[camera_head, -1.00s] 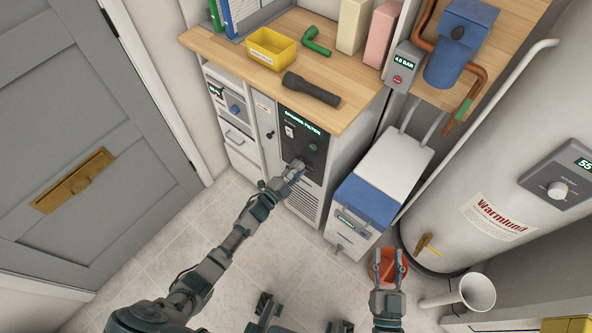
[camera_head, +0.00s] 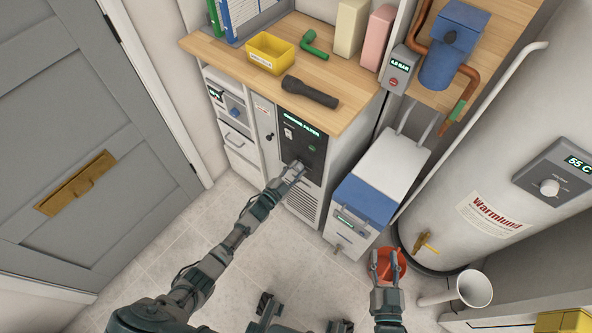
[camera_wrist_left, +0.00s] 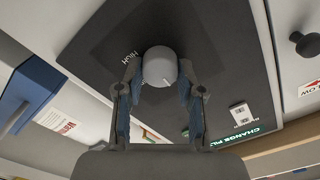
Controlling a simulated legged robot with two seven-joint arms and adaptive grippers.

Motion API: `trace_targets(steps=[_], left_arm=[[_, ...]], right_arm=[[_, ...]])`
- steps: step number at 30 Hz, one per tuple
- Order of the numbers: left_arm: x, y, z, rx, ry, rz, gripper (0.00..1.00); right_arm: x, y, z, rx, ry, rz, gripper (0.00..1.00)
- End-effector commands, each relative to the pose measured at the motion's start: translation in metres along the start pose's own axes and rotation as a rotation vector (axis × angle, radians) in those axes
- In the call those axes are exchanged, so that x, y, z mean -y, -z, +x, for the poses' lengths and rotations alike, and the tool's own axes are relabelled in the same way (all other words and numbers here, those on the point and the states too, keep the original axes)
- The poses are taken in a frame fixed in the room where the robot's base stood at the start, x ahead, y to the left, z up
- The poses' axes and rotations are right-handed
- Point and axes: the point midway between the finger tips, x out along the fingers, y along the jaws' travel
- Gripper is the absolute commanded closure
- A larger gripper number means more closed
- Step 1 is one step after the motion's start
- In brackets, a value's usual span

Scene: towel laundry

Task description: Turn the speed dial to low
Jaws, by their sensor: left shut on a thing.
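The speed dial (camera_wrist_left: 159,66) is a round light grey knob with a pointer line, on a dark control panel (camera_wrist_left: 215,65) in the left wrist view. The word HIGH is printed beside it; no LOW label is readable on the panel. The pointer line is toward the lower right of that picture. My left gripper (camera_head: 296,167) is at the panel in the head view. Its two fingers are shut on the dial's sides, as the left wrist view (camera_wrist_left: 160,85) shows. The head view hides the dial behind the gripper. My right gripper (camera_head: 387,268) is open over a red bucket (camera_head: 386,262).
A lit CHANGE FILTER sign and a white switch (camera_wrist_left: 240,113) are on the panel. A wooden counter (camera_head: 345,75) above holds a torch (camera_head: 309,92) and a yellow bin (camera_head: 270,53). A blue-and-white unit (camera_head: 367,200) and a water heater (camera_head: 500,150) stand right.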

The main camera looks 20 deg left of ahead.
Motion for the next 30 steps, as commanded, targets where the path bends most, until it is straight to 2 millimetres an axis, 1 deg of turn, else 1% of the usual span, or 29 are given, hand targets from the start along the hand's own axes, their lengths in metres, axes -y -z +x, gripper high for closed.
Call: trace_targets(steps=[1, 5, 6, 8, 9, 17, 20, 23, 30], left_arm=[[-0.002, -0.009, -0.003, 0.019, -0.004, 0.001, 0.97], [-0.002, -0.009, -0.003, 0.019, -0.004, 0.001, 0.97], [-0.002, -0.009, -0.003, 0.019, -0.005, 0.001, 0.58], [-0.002, -0.008, -0.003, 0.018, -0.005, 0.001, 0.43], [-0.002, -0.007, -0.003, 0.016, -0.004, 0.001, 0.37], [-0.001, -0.002, -0.002, 0.007, -0.002, 0.002, 0.37], [-0.002, -0.003, -0.007, 0.007, -0.003, 0.002, 0.37], [-0.002, -0.003, -0.020, 0.008, -0.003, 0.002, 0.37], [-0.002, -0.004, -0.074, 0.009, -0.003, 0.001, 0.37]], right_arm=[[0.000, -0.001, 0.000, 0.001, 0.000, 0.000, 0.60], [0.000, -0.001, 0.000, 0.000, 0.000, 0.000, 0.60], [0.000, -0.001, 0.000, 0.000, 0.000, 0.000, 0.60], [0.000, -0.001, 0.000, 0.000, 0.000, 0.000, 0.60], [0.000, -0.001, 0.000, 0.000, 0.000, 0.000, 0.60], [0.000, -0.001, 0.000, 0.000, 0.000, -0.001, 0.60], [0.000, 0.000, -0.001, -0.001, 0.000, -0.002, 0.60], [0.000, 0.000, -0.002, -0.001, 0.000, -0.002, 0.60], [0.000, 0.000, -0.001, -0.002, 0.000, -0.001, 0.60]])
